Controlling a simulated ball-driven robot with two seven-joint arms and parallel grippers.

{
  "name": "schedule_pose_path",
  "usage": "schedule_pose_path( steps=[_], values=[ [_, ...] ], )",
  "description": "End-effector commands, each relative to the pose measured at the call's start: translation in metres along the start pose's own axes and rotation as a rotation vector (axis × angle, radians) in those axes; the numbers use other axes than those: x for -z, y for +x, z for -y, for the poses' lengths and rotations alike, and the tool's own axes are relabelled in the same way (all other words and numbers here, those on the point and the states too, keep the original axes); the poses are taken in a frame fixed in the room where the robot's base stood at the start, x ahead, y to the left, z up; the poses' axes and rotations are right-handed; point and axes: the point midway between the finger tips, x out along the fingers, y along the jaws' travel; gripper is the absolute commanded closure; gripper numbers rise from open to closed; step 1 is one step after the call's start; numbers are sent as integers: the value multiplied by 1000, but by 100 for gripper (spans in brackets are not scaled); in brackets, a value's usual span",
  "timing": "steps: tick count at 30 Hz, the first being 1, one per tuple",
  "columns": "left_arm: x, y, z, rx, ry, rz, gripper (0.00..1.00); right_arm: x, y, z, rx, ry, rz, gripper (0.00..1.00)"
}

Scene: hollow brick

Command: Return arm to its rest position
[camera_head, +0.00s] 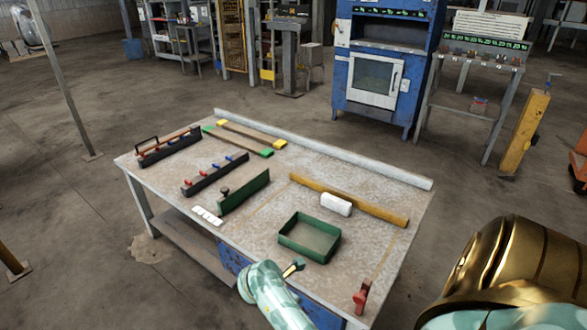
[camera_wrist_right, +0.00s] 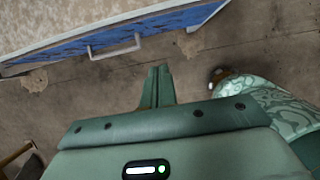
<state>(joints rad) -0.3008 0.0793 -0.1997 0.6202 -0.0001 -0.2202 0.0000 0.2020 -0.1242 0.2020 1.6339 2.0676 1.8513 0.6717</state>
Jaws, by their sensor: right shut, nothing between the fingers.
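My right gripper (camera_wrist_right: 158,86) shows in the right wrist view, with its two green fingers pressed together and nothing between them. It is out over the floor, apart from the blue side of the workbench (camera_wrist_right: 150,32). In the head view, a pale teal link of my arm reaches in at the bottom centre, in front of the bench's near edge. A large bronze-coloured part of my arm fills the lower right corner.
The workbench top (camera_head: 375,195) holds a green tray (camera_head: 309,238), a red clamp-like tool (camera_head: 362,296), a wooden bar (camera_head: 380,210), a white block (camera_head: 336,204) and several rails. Bare concrete floor surrounds it. A blue machine (camera_head: 380,65) and a yellow post (camera_head: 524,130) stand behind.

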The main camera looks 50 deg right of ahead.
Motion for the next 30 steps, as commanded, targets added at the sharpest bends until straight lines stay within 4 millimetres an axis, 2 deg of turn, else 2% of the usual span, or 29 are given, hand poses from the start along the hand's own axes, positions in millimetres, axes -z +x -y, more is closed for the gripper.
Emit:
schedule_pose_path(
  steps=[10,12,14,17,18,20,22,23,24,26,27,29,30],
  values=[
    [2,-2,0,0,0,-3,100,0,-3,-2,-2,-20,3,100],
    [2,-2,0,0,0,-4,100,-10,-4,-7,-28,-83,57,100],
    [2,-2,0,0,0,-4,100,-32,-4,-13,-46,-190,183,100],
    [2,-2,0,0,0,-4,100,-74,-8,-31,-18,-540,533,100],
    [2,-3,0,1,0,-5,100,-85,-14,-43,18,-747,705,100],
    [3,-5,0,1,0,-7,100,-85,-24,-63,89,-1124,962,100],
    [5,-9,1,3,0,-11,100,-52,-24,-84,180,-1627,1231,100],
    [6,-12,1,3,0,-13,100,-27,-18,-88,215,-1860,1332,100],
    [7,-14,2,4,0,-16,100,9,-5,-87,249,-2152,1440,100],
    [8,-17,2,5,0,-18,100,57,18,-72,275,-2516,1551,100],
    [8,-18,2,6,0,-20,100,86,35,-56,-274,2671,-1566,100],
    [9,-21,2,6,0,-22,100,123,61,-25,-219,2474,-1348,100],
    [9,-22,3,7,0,-23,100,144,78,1,-181,2347,-1218,100]
  ],
)
